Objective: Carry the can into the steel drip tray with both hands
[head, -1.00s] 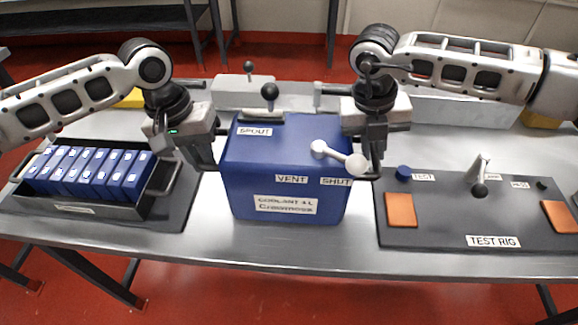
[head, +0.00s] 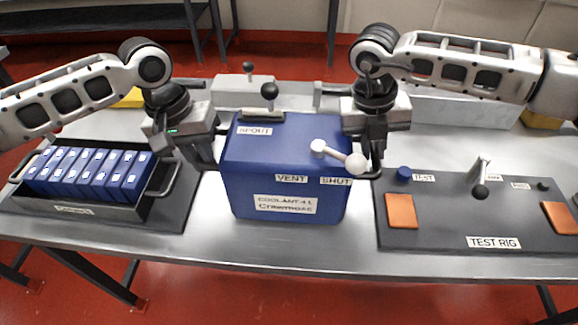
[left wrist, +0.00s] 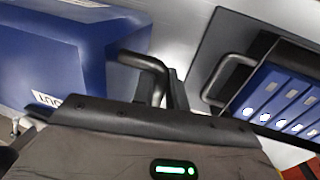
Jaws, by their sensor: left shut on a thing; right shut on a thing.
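The blue coolant can (head: 285,165) stands upright at the middle of the steel table, with labels for spout, vent and shut and a white lever (head: 338,155) on top. My left gripper (head: 212,165) is shut at the can's left side; the left wrist view shows it on a dark bar handle (left wrist: 150,70) beside the blue can (left wrist: 60,50). My right gripper (head: 372,172) is shut at the can's right side, its fingertips partly hidden.
A black crate (head: 100,205) of blue battery cells stands on a dark mat at left. The test rig board (head: 440,235) with orange pads, a blue knob and a lever lies close at right. The table's front edge is just before the can.

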